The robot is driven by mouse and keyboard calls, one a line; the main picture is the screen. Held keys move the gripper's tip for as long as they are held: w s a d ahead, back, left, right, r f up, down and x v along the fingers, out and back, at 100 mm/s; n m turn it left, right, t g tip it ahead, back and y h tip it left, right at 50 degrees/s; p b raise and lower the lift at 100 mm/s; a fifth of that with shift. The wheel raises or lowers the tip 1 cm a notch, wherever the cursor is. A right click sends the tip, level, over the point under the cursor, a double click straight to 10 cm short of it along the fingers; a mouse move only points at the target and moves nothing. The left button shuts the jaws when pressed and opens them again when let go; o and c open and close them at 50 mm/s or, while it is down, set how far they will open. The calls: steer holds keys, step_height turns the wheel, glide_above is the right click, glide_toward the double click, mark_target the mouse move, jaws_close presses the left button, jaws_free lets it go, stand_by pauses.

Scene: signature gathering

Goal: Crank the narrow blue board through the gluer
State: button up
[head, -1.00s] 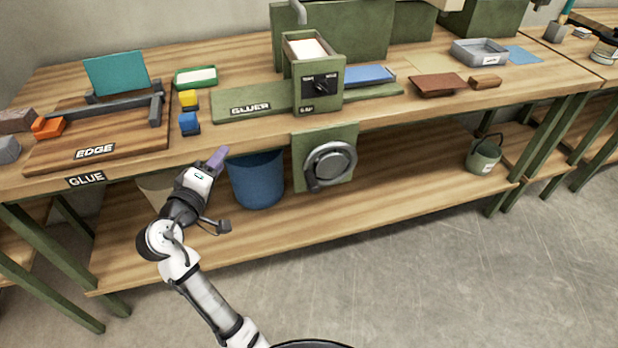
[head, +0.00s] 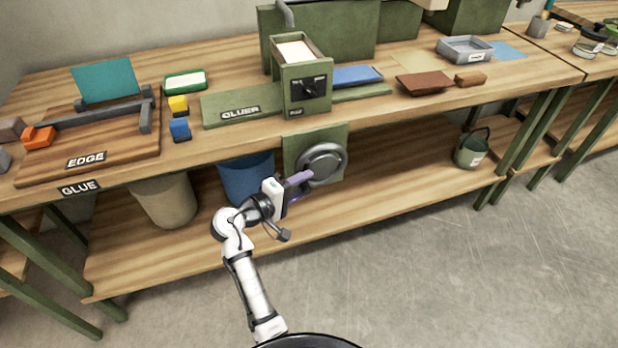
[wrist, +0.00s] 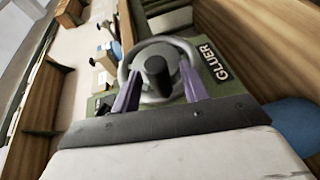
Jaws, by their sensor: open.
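The green gluer (head: 304,80) stands on the bench with a dial on its front. The blue board (head: 356,76) lies flat on the gluer's bed, right of the housing. The grey crank wheel (head: 321,165) is mounted on a green plate below the bench edge. My gripper (head: 302,180) is at the wheel's lower left in the head view. In the wrist view my gripper (wrist: 160,88) has its purple fingers apart, one on each side of the wheel's dark knob (wrist: 157,70). I cannot tell whether the fingers touch the knob or the wheel rim (wrist: 135,62).
A blue bin (head: 246,180) and a beige bin (head: 165,200) stand under the bench on the lower shelf (head: 370,205). The edge jig (head: 90,150) sits at the bench's left. The floor in front is clear.

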mark_target(324, 170)
steer(key=shift+x, duration=1.45)
steer(key=shift+c, duration=0.3)
jaws_close()
